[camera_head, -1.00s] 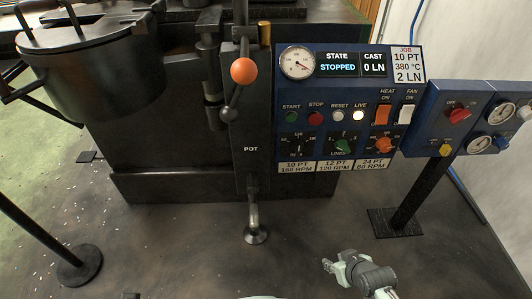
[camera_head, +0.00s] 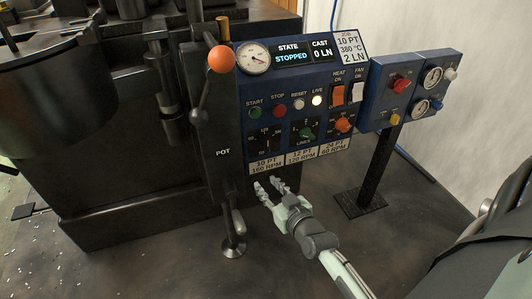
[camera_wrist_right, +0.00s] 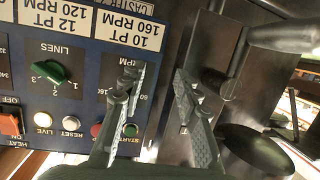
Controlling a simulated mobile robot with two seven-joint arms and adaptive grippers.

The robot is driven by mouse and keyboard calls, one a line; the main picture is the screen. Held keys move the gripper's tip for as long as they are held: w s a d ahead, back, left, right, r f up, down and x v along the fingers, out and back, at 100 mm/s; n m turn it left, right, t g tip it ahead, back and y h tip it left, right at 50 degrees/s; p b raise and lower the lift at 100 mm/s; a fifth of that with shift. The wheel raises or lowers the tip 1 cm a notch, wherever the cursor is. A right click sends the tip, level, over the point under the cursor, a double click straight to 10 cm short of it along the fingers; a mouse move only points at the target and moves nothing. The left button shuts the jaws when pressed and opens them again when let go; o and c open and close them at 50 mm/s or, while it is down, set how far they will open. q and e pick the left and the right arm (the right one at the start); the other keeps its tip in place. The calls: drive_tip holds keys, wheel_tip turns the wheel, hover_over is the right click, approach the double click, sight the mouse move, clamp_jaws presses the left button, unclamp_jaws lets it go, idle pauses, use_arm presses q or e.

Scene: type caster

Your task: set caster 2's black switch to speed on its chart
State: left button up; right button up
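The black switch (camera_head: 264,139) sits at the lower left of the blue caster panel (camera_head: 245,90), on a dark dial; its exact setting is too small to read. In the right wrist view a finger covers most of it. The chart (camera_head: 297,157) below reads 10 PT 160 RPM, 12 PT 120 RPM and a 24 PT card; it also shows upside down in the right wrist view (camera_wrist_right: 95,25). The job card (camera_head: 350,46) reads 10 PT, 380 °C, 2 LN. My right gripper (camera_head: 267,184) is open and empty, just below the chart. My left gripper is out of view.
A green LINES switch (camera_head: 305,133) and orange switch (camera_head: 342,125) are right of the black one. Buttons (camera_head: 279,110) line up above. An orange-knobbed lever (camera_head: 221,60) stands close on the left. A side box (camera_head: 376,101) stands on a post at right.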

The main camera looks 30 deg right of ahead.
sight(268, 142)
drive_tip(key=d+r+m+t+h+b, duration=0.1)
drive_tip(key=d+r+m+t+h, duration=0.2)
drive_tip(key=r, duration=0.4)
drive_tip(key=shift+n+g, duration=0.3)
drive_tip(key=shift+n, duration=0.3)
drive_tip(key=x, duration=0.7)
drive_tip(key=shift+w+d+f, duration=0.1)
drive_tip(key=shift+w+d, duration=0.2)
drive_tip(key=shift+d, duration=0.05)
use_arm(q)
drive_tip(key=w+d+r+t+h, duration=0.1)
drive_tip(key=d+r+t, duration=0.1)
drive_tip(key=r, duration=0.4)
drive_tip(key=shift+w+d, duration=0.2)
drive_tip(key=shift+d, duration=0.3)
use_arm(e)
drive_tip(key=shift+w+d, duration=0.1)
drive_tip(key=shift+w, duration=0.25)
drive_tip(key=shift+c, duration=0.5)
drive_tip(key=shift+y, duration=0.4)
clamp_jaws()
